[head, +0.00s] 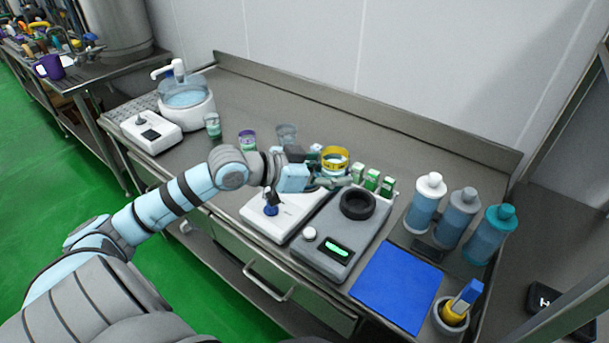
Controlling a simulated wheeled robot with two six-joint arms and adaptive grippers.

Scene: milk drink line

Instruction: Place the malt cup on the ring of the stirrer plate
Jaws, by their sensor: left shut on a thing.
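A clear cup with a yellow band (335,160), which I take to be the malt cup, is held upright in my left gripper (328,180). The gripper is shut on it, and its fingers hide the lower part of the cup. The grey stirrer plate (325,262) has a green lit display and a white knob at its front. Its black ring (357,205) is empty. The cup is above and behind the ring, a little to the left, and apart from it. My right gripper is not in view.
A white device (262,225) stands left of the stirrer plate. Small green-labelled bottles (372,180) stand close behind the ring. A purple-banded cup (247,141) and a clear cup (287,134) stand further back. A blue mat (398,285) and tall bottles (457,215) are to the right.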

